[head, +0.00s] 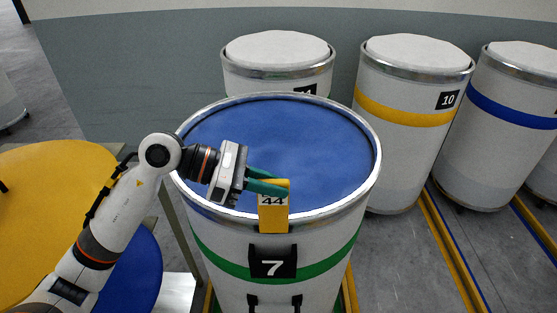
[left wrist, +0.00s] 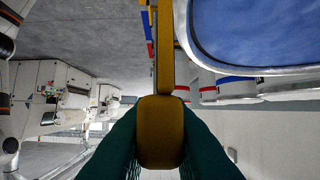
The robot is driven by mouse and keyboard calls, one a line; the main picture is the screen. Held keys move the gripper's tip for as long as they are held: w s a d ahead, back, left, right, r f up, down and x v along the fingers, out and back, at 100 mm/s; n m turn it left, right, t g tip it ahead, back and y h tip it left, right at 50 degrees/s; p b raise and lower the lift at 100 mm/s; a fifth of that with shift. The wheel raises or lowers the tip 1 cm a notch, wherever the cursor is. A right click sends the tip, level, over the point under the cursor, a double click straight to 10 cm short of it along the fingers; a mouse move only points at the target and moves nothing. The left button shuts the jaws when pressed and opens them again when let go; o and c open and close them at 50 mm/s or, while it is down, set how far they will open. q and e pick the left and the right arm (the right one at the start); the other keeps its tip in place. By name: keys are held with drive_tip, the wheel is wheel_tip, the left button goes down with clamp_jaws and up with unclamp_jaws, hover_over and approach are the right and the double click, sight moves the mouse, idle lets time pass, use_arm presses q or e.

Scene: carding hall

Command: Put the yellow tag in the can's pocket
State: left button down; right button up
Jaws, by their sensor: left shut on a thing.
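The yellow tag (head: 273,217), marked 44, is upright in front of the rim of the can (head: 225,244). The can is white with a green band, a blue top inside a metal rim, and a black plate with a 7. My left gripper (head: 268,186) is shut on the tag's upper end, with green fingers on both sides of it. The tag (left wrist: 160,132) also shows between the fingers in the left wrist view. Two black uprights of a pocket (head: 274,301) show below the number plate, at the bottom edge. The tag hangs above the plate and the pocket. My right gripper is not in view.
White cans stand behind, one with a yellow band (head: 405,112) and one with a blue band (head: 512,108). A round yellow surface (head: 50,190) and a blue one (head: 146,268) lie at left. Yellow and blue floor rails run at right.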

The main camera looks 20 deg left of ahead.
sight(270, 201)
use_arm(q)
drive_tip(key=shift+s+a+r, duration=0.15)
drive_tip(key=shift+s+r, duration=0.05)
drive_tip(key=shift+s, duration=0.05)
drive_tip(key=shift+f, duration=0.2)
drive_tip(key=shift+w+f+b, duration=0.1)
drive_tip(key=shift+f+b, duration=0.65)
drive_tip(key=shift+f, duration=0.45)
drive_tip(key=shift+f+b, duration=0.35)
drive_tip(key=shift+f, duration=0.35)
drive_tip(key=shift+f+b, duration=0.75)
drive_tip(key=shift+f, duration=0.6)
wheel_tip(270, 201, down, 3)
drive_tip(key=b, duration=0.3)
drive_tip(key=shift+b, duration=0.35)
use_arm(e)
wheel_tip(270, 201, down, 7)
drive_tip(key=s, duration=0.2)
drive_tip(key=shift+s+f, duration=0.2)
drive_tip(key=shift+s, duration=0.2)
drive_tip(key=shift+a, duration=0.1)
